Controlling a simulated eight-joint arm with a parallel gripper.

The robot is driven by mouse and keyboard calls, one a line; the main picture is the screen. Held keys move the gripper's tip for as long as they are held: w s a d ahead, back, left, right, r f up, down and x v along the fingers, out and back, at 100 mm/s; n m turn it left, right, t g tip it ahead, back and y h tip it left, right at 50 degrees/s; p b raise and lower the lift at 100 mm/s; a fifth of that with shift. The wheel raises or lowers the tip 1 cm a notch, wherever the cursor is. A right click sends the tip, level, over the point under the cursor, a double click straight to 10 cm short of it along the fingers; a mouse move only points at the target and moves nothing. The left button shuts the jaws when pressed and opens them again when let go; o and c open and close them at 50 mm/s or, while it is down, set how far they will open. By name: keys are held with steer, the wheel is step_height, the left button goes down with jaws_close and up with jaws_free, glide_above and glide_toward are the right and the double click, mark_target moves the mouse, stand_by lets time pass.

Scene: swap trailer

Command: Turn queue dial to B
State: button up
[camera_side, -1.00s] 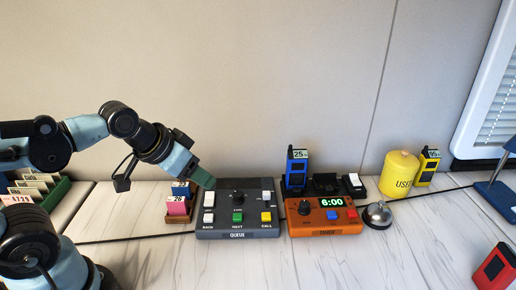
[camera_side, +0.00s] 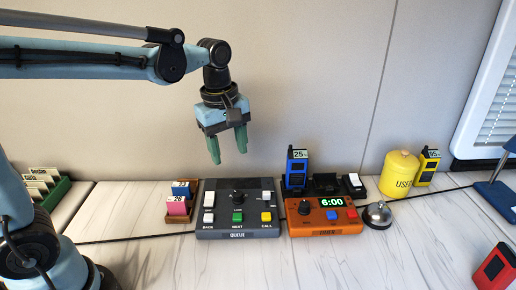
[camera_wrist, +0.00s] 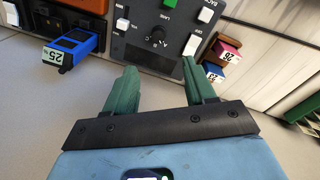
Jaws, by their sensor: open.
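The grey queue box (camera_side: 215,222) stands on the counter, with its black queue dial (camera_side: 238,196) near the back middle. In the wrist view the dial (camera_wrist: 157,40) shows beyond the fingertips with small letters around it; an A is readable and the pointer's setting is too small to tell. My gripper (camera_side: 228,160) points down above the back of the box, its green fingers apart and empty. In the wrist view my gripper (camera_wrist: 160,78) is open, clear of the dial.
White switches flank the dial, and green, white and yellow buttons line the front. An orange timer (camera_side: 318,229) reading 6:00 stands right of the box, with a blue radio (camera_side: 297,170) behind. A ticket rack (camera_side: 178,213) stands left. A bell (camera_side: 377,215) stands farther right.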

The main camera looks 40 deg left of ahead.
mark_target(238, 193)
steer(key=f+n, duration=0.1)
steer(key=f, duration=0.3)
steer(key=w+f+n, duration=0.1)
steer(key=f, duration=0.3)
steer(key=f+n+g, duration=0.1)
steer(key=f, duration=0.3)
steer(key=shift+w+d+f, duration=0.15)
steer(key=shift+w+f, duration=0.1)
steer(key=shift+w, duration=0.1)
steer(key=shift+c, duration=0.3)
jaws_close()
